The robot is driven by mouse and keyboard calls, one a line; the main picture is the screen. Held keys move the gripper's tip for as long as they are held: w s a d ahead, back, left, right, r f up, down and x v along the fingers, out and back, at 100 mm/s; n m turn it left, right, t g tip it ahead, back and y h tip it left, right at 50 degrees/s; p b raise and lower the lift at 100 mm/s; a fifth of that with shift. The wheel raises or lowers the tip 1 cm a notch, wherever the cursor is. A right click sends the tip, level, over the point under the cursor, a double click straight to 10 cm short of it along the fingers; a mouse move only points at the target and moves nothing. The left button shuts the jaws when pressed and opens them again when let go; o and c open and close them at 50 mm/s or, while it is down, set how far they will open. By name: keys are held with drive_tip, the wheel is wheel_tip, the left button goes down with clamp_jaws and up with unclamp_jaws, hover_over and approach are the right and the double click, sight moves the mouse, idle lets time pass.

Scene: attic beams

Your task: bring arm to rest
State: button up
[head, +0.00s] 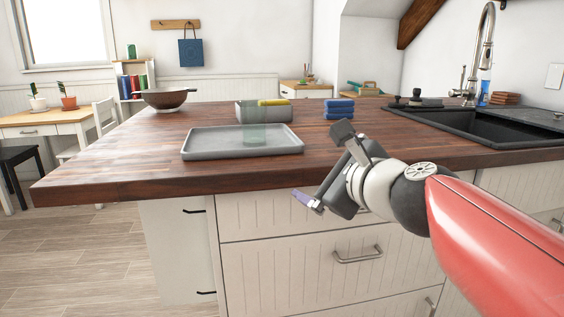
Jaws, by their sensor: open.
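My gripper (322,166) is at the front edge of the wooden counter in the head view, in front of the drawers. Its two fingers are spread wide, one up near the counter edge and one lower down, and nothing shows between them. The red arm (495,240) comes in from the lower right, bent at the dark wrist joint. The gripper is apart from the grey tray (205,152), which lies up and to its left on the counter.
The wooden counter (110,160) also bears a grey bin (250,112) with a yellow item, folded blue cloths (339,107) and a dark bowl (165,98). A black sink (470,125) with a tall faucet is at the right. Floor (80,260) is open at the left.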

drive_tip(key=s+d+f+n+g+h, duration=0.3)
drive_tip(key=s+d+f+n+g, duration=0.1)
drive_tip(key=s+f+n, duration=0.5)
drive_tip(key=s+d+f+n+g+h, duration=0.3)
drive_tip(key=s+d+f+n+g, duration=0.1)
drive_tip(key=s+f+n, duration=0.6)
wheel_tip(320, 180, down, 5)
drive_tip(key=n, duration=0.3)
drive_tip(key=shift+f+g, duration=0.15)
drive_tip(key=shift+g, duration=0.25)
drive_tip(key=shift+d, duration=0.1)
